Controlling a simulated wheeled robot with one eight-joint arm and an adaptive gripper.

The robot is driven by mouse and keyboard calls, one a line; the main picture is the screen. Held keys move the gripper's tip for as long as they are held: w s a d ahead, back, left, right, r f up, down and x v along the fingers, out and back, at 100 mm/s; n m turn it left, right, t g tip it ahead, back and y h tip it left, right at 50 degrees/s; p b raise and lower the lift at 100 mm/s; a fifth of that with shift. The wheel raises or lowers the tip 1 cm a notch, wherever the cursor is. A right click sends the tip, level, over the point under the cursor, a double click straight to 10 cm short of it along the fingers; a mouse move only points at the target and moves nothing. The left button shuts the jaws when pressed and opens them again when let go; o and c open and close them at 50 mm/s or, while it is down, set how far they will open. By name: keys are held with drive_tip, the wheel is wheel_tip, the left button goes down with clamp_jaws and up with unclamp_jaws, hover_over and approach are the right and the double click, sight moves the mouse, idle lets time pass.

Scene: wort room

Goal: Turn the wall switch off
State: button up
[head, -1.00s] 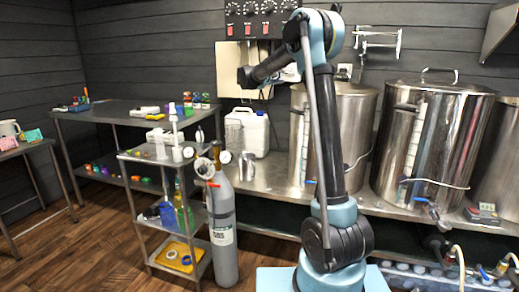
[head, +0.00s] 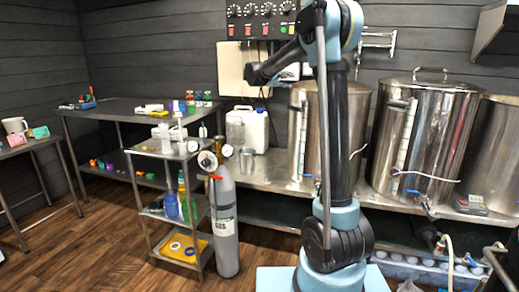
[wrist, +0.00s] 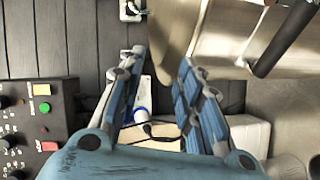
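My gripper (wrist: 160,88) is open in the wrist view, with its blue-grey fingers apart and nothing between the pads. Beyond the fingers, near the wall, is a small white plate (wrist: 141,100) with a blue round part and a dark cable below it. I cannot tell for sure whether this plate is the wall switch, or its setting. A black control panel (wrist: 50,125) with knobs, red switches and a green one is left of the fingers. The panel (head: 257,12) is high on the wall in the head view, where my arm hides part of the wall.
A cream board (head: 231,66) hangs below the panel. Steel kettles (head: 425,135) and a white jug (head: 255,127) stand on the steel bench. A grey gas cylinder (head: 224,225) and a loaded shelf cart (head: 150,216) stand left of my base. A metal wall rack (head: 378,42) is right of my arm.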

drive_tip(key=s+d+f+m+g+y, duration=0.15)
drive_tip(key=s+d+f, duration=0.3)
drive_tip(key=s, duration=0.55)
drive_tip(key=s+d+f+m+g+y, duration=0.1)
drive_tip(key=s+d+f+g, duration=0.3)
drive_tip(key=s, duration=0.7)
drive_tip(key=s+d+f+m+g+y, duration=0.15)
drive_tip(key=s+d+f, duration=0.35)
drive_tip(key=s, duration=0.5)
drive_tip(key=s+a+f+m+g+y, duration=0.1)
drive_tip(key=s+a+f+y, duration=0.2)
drive_tip(key=s+f, duration=0.8)
drive_tip(key=s+a+f+m+g+y, duration=0.1)
drive_tip(key=s+a+f+y, duration=0.3)
drive_tip(key=s+f, duration=0.8)
drive_tip(key=s+a+m, duration=0.1)
drive_tip(key=s, duration=0.4)
drive_tip(key=shift+s+g, duration=0.2)
drive_tip(key=shift+g, duration=0.1)
drive_tip(key=shift+a, duration=0.1)
